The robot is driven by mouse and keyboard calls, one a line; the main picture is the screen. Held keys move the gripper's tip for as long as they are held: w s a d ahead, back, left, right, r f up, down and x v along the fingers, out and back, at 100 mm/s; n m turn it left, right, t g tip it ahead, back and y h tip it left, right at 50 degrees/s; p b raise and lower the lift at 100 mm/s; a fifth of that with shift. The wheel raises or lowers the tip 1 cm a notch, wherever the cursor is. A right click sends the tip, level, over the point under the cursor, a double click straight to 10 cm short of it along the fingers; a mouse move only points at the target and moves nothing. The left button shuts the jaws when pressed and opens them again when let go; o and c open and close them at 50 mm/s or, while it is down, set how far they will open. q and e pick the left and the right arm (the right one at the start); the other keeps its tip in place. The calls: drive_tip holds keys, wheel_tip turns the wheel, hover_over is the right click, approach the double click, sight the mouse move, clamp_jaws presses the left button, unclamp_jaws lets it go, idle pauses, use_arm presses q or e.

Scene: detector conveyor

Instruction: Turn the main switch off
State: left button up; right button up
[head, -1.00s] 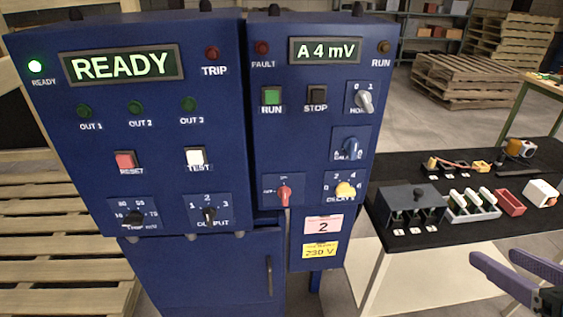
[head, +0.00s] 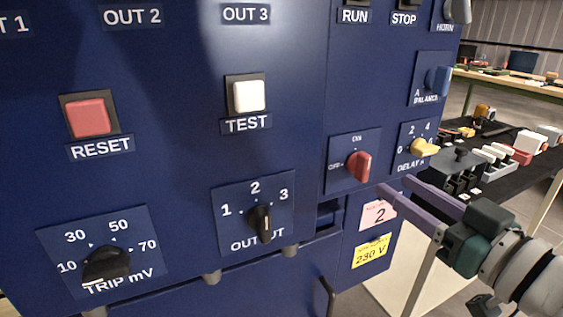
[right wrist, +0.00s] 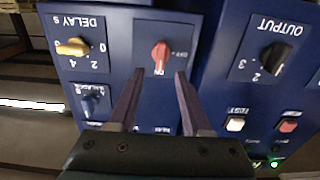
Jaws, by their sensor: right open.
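The main switch is a red knob (head: 358,166) on a small plate marked ON at the top and OFF at the left. It also shows upside down in the right wrist view (right wrist: 160,57), where it stands upright in line with the ON mark. My right gripper (head: 396,186) is open, its two purple fingers pointing at the panel just right of and below the knob in the head view. In the right wrist view the gripper (right wrist: 158,74) has the knob beyond and between its fingertips, with nothing held. My left gripper is not in view.
The yellow delay knob (head: 424,147) and blue balance knob (head: 438,81) sit close to the right of the switch. The black output knob (head: 262,223) is to the left. A black-topped table (head: 440,178) with several parts stands at the right.

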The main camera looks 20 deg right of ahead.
sight(368, 168)
drive_tip(key=w, duration=0.7)
drive_tip(key=shift+a+b, duration=0.35)
clamp_jaws()
